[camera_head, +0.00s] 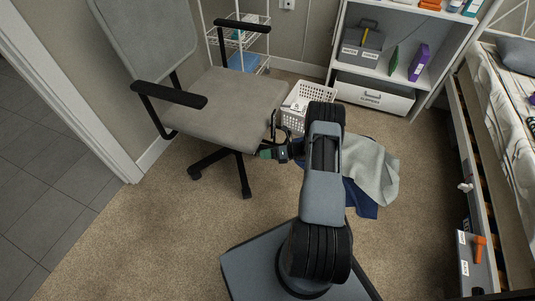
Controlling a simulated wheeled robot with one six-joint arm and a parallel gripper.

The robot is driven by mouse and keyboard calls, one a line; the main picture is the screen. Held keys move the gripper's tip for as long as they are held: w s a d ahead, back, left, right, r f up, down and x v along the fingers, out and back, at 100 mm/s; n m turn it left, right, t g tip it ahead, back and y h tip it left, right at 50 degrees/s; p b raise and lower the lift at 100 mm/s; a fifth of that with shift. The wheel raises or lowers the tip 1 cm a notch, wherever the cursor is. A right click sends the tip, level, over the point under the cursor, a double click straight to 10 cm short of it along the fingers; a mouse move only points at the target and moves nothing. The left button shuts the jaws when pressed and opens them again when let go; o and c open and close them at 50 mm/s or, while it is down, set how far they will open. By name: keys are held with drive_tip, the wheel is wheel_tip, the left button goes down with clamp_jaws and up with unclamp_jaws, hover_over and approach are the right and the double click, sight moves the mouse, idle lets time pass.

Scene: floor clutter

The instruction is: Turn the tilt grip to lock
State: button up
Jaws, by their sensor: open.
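The grey office chair (233,105) stands left of my arm, with black armrests and a black wheeled base. My gripper (273,139) is open at the seat's right edge, low beside the chair. A small dark green piece (265,154) shows at the jaws, just below the seat edge. I cannot tell whether it is the tilt grip or part of my gripper, nor whether the jaws touch it. The underside of the seat is mostly hidden, and no lock marking can be read.
A white basket (308,96) and grey and blue cloths (370,168) lie behind and right of my arm. A white shelf unit (421,60) stands at the back, a bed (505,110) at the right. Carpet is clear at the front left (150,235).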

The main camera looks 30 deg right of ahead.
drive_tip(key=p+v, duration=0.3)
drive_tip(key=v, duration=1)
drive_tip(key=shift+d+r, duration=0.15)
drive_tip(key=shift+d, duration=0.2)
drive_tip(key=shift+s+r, duration=0.1)
drive_tip(key=shift+s, duration=0.05)
drive_tip(key=a+r+n+g+h+p, duration=0.1)
drive_tip(key=a+r+n+g+p, duration=0.3)
drive_tip(key=r, duration=0.7)
drive_tip(key=a+r+n+g+h+p, duration=0.15)
drive_tip(key=a+r+n+p, duration=0.4)
drive_tip(key=r, duration=0.65)
drive_tip(key=a+r+n+g+h+p, duration=0.25)
drive_tip(key=r+n+p, duration=0.25)
drive_tip(key=r, duration=0.6)
drive_tip(key=s+a+r+n+t+h+p, duration=0.1)
drive_tip(key=s+r+n+p, duration=0.4)
drive_tip(key=r, duration=0.5)
drive_tip(key=s+a+r+n+t+h+p, duration=0.1)
drive_tip(key=s+a+r+n+h+p, duration=0.3)
drive_tip(key=r+n, duration=0.4)
drive_tip(key=s+a+r+n+t+h+p, duration=0.1)
drive_tip(key=s+a+r+n+p, duration=0.5)
drive_tip(key=r, duration=0.6)
drive_tip(key=shift+a+t+h+p, duration=0.15)
drive_tip(key=shift+t+h+p, duration=0.25)
drive_tip(key=shift+h+p, duration=0.6)
